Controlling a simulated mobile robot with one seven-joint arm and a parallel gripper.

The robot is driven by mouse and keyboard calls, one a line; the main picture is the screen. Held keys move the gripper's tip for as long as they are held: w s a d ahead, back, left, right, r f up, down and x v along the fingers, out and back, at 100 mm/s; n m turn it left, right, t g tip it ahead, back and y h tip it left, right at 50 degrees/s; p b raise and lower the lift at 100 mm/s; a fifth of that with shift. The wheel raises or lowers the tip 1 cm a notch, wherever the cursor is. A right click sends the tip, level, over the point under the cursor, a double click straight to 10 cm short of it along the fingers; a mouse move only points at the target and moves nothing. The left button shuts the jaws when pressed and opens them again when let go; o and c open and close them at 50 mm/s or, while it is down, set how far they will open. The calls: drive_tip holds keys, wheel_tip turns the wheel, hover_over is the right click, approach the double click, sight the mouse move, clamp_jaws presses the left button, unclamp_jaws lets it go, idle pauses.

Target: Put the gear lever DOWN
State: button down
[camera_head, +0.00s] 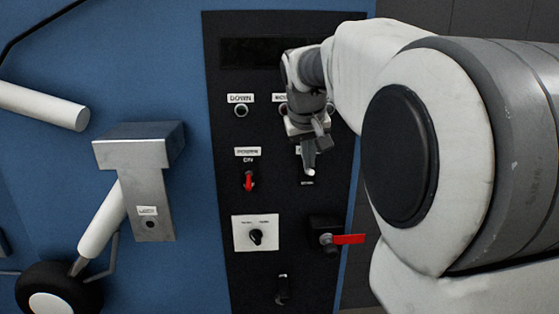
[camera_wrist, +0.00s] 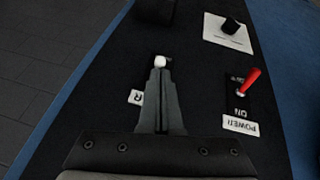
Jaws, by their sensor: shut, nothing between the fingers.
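The gear lever is a small toggle with a white tip on the black panel. The gear lever (camera_wrist: 159,62) shows in the wrist view just past my fingertips; in the head view its white tip (camera_head: 310,172) shows under them. My gripper (camera_wrist: 160,72) is shut, with its narrow grey fingers together and nothing between them. In the head view my gripper (camera_head: 309,163) points down in front of the panel at the lever. The fingertips are at or very near the lever; I cannot tell whether they touch. The lever's base and part of its upper label are hidden.
The black panel (camera_head: 215,150) also bears a red power switch (camera_head: 249,181), a black knob on a white plate (camera_head: 256,237), and a red-handled rotary switch (camera_head: 347,239). A grey metal bracket (camera_head: 150,190) and landing gear wheel (camera_head: 50,300) stand at left.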

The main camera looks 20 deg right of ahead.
sight(309, 174)
drive_tip(key=shift+f+b, duration=0.3)
drive_tip(key=shift+b, duration=0.05)
drive_tip(key=t+b, duration=0.1)
drive_tip(key=b, duration=0.1)
drive_tip(key=f+b, duration=0.1)
drive_tip(key=b, duration=0.2)
drive_tip(key=shift+s+a+f+t, duration=0.15)
drive_tip(key=shift+s+t, duration=0.25)
drive_tip(key=t+b, duration=0.1)
drive_tip(key=b, duration=0.4)
drive_tip(key=s+t+h+b, duration=0.1)
drive_tip(key=t+b, duration=0.1)
drive_tip(key=b, duration=0.3)
drive_tip(key=shift+a+f+h+b, duration=0.1)
drive_tip(key=shift+f+h+b, duration=0.2)
drive_tip(key=shift+f, duration=0.05)
drive_tip(key=shift+r, duration=0.1)
drive_tip(key=shift+r+p, duration=0.65)
drive_tip(key=shift+r, duration=0.05)
drive_tip(key=shift+r, duration=0.1)
